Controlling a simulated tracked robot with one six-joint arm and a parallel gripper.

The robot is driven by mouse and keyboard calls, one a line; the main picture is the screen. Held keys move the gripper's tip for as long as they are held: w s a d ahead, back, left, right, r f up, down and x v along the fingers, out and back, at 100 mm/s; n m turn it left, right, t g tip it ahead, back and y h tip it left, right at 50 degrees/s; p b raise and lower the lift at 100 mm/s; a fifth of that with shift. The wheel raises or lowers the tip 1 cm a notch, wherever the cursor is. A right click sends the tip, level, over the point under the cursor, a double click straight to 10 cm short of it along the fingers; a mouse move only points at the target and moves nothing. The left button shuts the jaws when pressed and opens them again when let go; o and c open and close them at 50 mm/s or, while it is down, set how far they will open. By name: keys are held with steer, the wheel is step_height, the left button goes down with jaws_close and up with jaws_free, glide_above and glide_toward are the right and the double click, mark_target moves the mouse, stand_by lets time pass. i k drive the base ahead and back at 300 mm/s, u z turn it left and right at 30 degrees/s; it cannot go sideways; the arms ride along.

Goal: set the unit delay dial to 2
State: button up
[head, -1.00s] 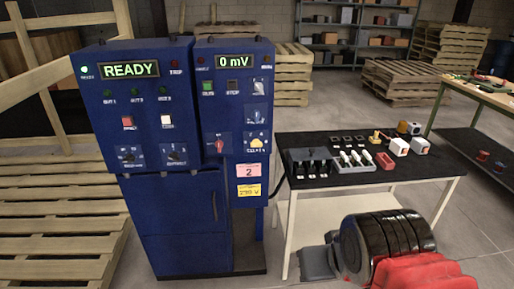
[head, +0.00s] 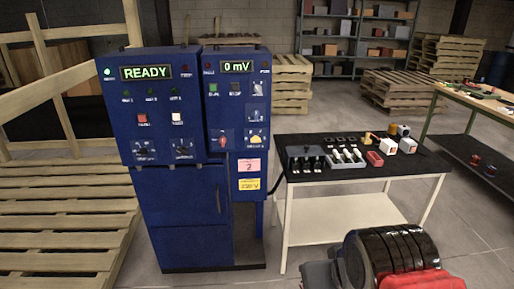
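A blue control cabinet (head: 180,215) stands left of centre, with a lit READY display (head: 146,72) and a 0 mV display (head: 236,66). Two dark dials, a left one (head: 145,151) and a right one (head: 184,151), sit low on its left panel. The right panel has a red knob (head: 223,141), a yellow knob (head: 257,138) and small dials above. The lettering is too small to tell which is the unit delay dial, or its setting. A pink note (head: 249,167) reads 2. Part of my arm shows at the bottom right, apart from the cabinet; my gripper's fingers are not visible.
A black-topped table (head: 335,180) right of the cabinet holds switch blocks and small boxes. Wooden pallets (head: 60,215) lie at the left. A workbench (head: 480,100) stands far right, with shelves (head: 355,35) behind. Some grey floor is open in front of the cabinet.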

mark_target(255, 139)
steer(key=u, duration=1)
steer(key=i, duration=0.45)
steer(key=u, duration=0.15)
